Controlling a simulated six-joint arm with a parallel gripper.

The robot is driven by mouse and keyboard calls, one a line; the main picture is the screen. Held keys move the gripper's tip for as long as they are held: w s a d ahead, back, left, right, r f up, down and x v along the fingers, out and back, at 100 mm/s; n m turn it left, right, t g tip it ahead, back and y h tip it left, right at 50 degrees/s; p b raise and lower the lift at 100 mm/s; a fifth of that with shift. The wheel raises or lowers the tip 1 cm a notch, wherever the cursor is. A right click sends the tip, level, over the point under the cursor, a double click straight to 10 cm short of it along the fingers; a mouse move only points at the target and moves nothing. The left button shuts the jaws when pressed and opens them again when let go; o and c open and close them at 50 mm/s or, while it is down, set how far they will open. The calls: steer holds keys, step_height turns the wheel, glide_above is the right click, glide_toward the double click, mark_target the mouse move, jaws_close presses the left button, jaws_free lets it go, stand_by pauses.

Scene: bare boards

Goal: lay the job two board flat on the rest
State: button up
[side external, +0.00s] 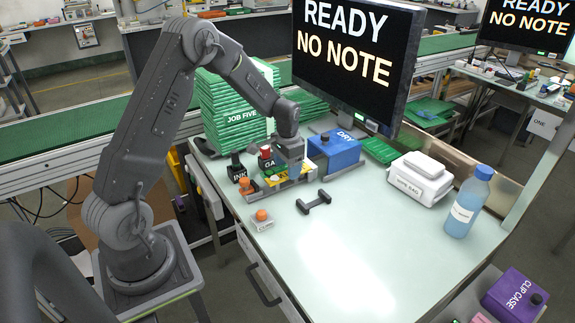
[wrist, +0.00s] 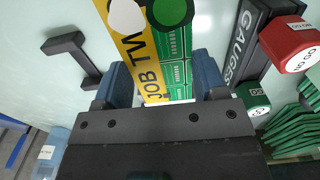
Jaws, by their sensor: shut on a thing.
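My gripper (side external: 291,158) is shut on the job two board, above the bench just left of the dark rest. In the wrist view, the fingers (wrist: 163,80) stand on either side of the board (wrist: 133,45), a green circuit board with a yellow strip lettered "JOB TW". A green disc and a white disc show at its far end. The yellow of the board (side external: 279,181) also shows below my gripper in the side view; whether it touches anything beneath cannot be told. The rest (side external: 313,202), a dark bar with two raised ends, stands empty; it also shows in the wrist view (wrist: 75,58).
A blue DRY box (side external: 334,151) is behind. A white rag box (side external: 420,178) and bottle (side external: 467,205) stand right.

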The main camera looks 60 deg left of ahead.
steer(key=shift+f, duration=0.4)
steer(key=o, duration=1)
step_height(320, 180, up, 14)
stand_by(0.3)
step_height(320, 180, up, 14)
steer(key=shift+f, duration=0.15)
stand_by(0.3)
steer(key=shift+d, duration=0.15)
